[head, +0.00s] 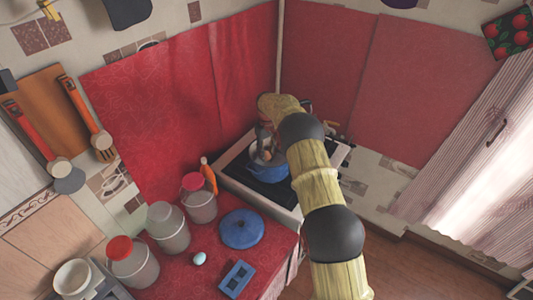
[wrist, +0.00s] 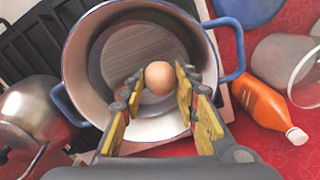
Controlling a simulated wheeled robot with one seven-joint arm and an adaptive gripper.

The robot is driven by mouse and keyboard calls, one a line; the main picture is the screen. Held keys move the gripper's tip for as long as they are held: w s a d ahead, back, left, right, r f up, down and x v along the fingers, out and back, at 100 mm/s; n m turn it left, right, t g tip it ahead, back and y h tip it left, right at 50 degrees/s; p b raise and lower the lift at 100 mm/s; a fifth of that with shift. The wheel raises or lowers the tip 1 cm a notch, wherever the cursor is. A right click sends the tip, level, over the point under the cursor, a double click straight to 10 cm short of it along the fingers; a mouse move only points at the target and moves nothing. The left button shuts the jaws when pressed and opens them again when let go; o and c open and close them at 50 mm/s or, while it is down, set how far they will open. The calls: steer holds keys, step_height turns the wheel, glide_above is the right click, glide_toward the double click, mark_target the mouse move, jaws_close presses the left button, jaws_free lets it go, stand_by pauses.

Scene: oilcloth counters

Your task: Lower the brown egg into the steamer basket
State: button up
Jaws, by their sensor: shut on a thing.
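The brown egg (wrist: 159,77) is held between the yellow-padded fingers of my gripper (wrist: 158,92), which is shut on it. The egg and fingertips are over the open mouth of a blue-rimmed pot (wrist: 78,72) with blue side handles. A round greyish surface with fine lines (wrist: 125,50) shows inside the pot; I cannot tell whether it is the steamer basket or the pot's floor. How far the egg is above it is unclear. In the head view the blue pot (head: 277,186) stands on the stove, partly hidden by my arm, with my gripper (head: 264,145) at it.
Metal cookware (wrist: 32,105) is left of the pot.

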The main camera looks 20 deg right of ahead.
steer(key=shift+f, duration=0.3)
stand_by(0.4)
steer(key=o, duration=0.8)
